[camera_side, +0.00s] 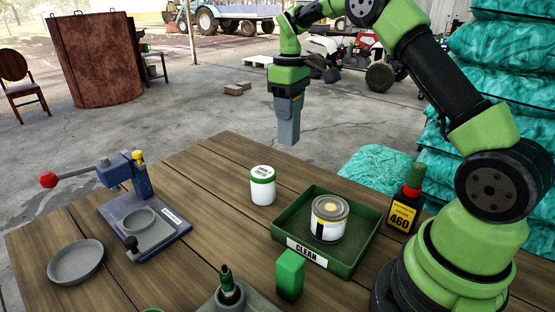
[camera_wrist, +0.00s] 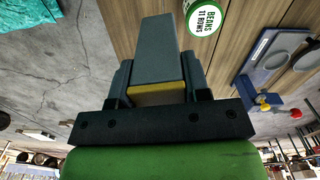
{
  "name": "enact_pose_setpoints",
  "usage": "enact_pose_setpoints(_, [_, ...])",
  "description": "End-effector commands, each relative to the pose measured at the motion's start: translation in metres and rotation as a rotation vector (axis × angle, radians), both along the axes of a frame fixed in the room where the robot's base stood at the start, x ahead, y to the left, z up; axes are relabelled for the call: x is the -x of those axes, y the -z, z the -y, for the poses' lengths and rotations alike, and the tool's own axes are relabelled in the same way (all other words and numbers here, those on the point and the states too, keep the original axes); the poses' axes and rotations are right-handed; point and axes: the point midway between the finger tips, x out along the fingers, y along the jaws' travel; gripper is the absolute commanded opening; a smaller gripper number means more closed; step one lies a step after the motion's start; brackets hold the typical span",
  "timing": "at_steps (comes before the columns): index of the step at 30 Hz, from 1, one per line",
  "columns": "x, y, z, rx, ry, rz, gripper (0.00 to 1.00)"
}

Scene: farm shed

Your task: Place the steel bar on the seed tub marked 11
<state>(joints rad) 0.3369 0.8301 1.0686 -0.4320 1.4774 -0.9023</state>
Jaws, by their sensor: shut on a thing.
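My gripper (camera_side: 287,98) is up in the air, past the table's far edge in the side view, pointing down. It is shut on the grey steel bar (camera_side: 288,130), which hangs about upright below it. In the wrist view the bar (camera_wrist: 158,48) sits between the two fingers (camera_wrist: 158,82), with a yellow patch at its near end. The seed tub (camera_side: 262,187), white with a green band, stands upright on the table, below and left of the bar, apart from it. Its lid reads "BEANS 11 ROWS" in the wrist view (camera_wrist: 204,16). The lid looks bare.
A green tray (camera_side: 351,262) labelled CLEAN holds a tin (camera_side: 328,228). A dark bottle (camera_side: 405,208) marked 460 stands right of it. A green block (camera_side: 290,275), a blue-grey lever device (camera_side: 142,215) and a grey dish (camera_side: 76,262) are on the table.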

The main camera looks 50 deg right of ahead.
Motion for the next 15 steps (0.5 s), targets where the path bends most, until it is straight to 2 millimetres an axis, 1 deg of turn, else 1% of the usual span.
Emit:
enact_pose_setpoints(1, [-0.007, -0.012, -0.018, 0.003, 0.018, 0.008, 0.11])
enact_pose_setpoints(3, [-0.012, -0.026, -0.037, 0.002, 0.057, 0.008, 0.11])
enact_pose_setpoints(6, [-0.016, -0.04, -0.06, 0.0, 0.103, 0.008, 0.11])
enact_pose_setpoints(8, [-0.017, -0.045, -0.069, -0.002, 0.122, 0.007, 0.11])
enact_pose_setpoints(11, [-0.017, -0.038, -0.075, -0.003, 0.137, 0.002, 0.11])
enact_pose_setpoints(15, [-0.016, -0.012, -0.076, -0.004, 0.141, -0.001, 0.11])
